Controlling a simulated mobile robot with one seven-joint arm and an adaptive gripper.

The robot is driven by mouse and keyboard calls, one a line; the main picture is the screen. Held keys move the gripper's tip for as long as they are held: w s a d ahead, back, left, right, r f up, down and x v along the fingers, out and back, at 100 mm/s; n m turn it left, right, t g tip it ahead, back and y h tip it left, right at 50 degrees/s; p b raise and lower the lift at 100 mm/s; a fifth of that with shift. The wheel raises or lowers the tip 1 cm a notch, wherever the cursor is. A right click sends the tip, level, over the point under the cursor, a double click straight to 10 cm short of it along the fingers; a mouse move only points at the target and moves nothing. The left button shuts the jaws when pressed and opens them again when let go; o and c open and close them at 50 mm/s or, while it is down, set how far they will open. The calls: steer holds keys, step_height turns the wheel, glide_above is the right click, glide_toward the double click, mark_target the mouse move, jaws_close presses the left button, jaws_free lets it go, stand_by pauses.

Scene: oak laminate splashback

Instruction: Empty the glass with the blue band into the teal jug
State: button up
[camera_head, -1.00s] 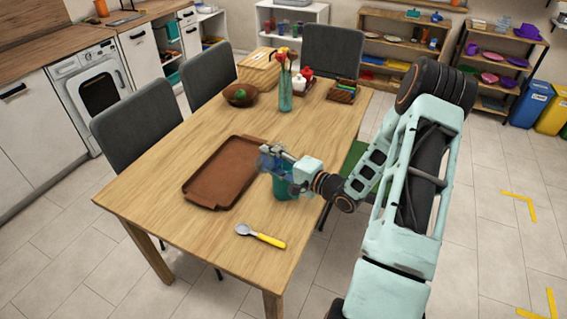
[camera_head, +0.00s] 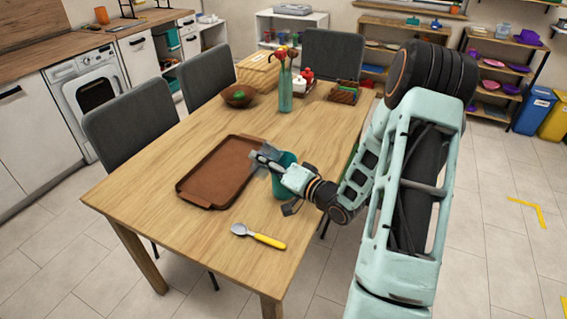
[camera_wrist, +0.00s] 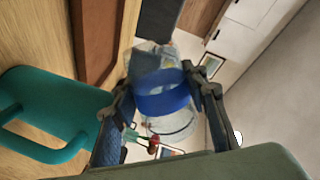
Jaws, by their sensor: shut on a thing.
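The glass with the blue band (camera_wrist: 162,92) is clear, with a broad blue ring around it. My gripper (camera_wrist: 160,100) is shut on it, one finger on each side, in the wrist view. In the head view my gripper (camera_head: 262,158) is over the table beside the tray, at the jug's upper left. The glass is small and partly hidden there, and looks tipped. The teal jug (camera_head: 284,184) stands upright on the table, partly behind my gripper. In the wrist view the jug (camera_wrist: 62,98) and its handle lie left of the glass. I cannot tell what the glass holds.
A brown tray (camera_head: 215,178) lies just left of the jug. A spoon with a yellow handle (camera_head: 262,239) lies nearer the front edge. A vase with red flowers (camera_head: 285,95), a bowl (camera_head: 238,96) and a condiment rack stand farther back. The table's front left is clear.

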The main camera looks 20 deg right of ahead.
steer(key=shift+n+b, duration=0.9)
steer(key=shift+a+r+n+t+b, duration=0.1)
steer(key=shift+r+n+t+b, duration=0.3)
steer(key=shift+n+b, duration=0.45)
steer(key=f+b, duration=0.1)
steer(key=n+b, duration=0.1)
steer(key=b, duration=0.1)
steer(key=a+f+b, duration=0.1)
steer(key=shift+s+f+h, duration=0.3)
steer(key=shift+s+f, duration=0.05)
steer(key=f+b, duration=0.1)
steer(key=f+n+b, duration=0.1)
steer(key=b, duration=0.1)
steer(key=f+n+b, duration=0.1)
steer(key=b, duration=0.1)
steer(key=shift+s+a+f, duration=0.2)
steer(key=shift+a+f, duration=0.05)
steer(key=shift+a, duration=0.1)
steer(key=n+b, duration=0.1)
steer(key=b, duration=0.2)
steer(key=a+f+n+b, duration=0.1)
steer(key=n+b, duration=0.1)
steer(key=b, duration=0.2)
steer(key=shift+s+a+f+n+t, duration=0.1)
steer(key=shift+s+a+n+t, duration=0.15)
steer(key=shift+s+t, duration=0.15)
steer(key=shift+s, duration=0.15)
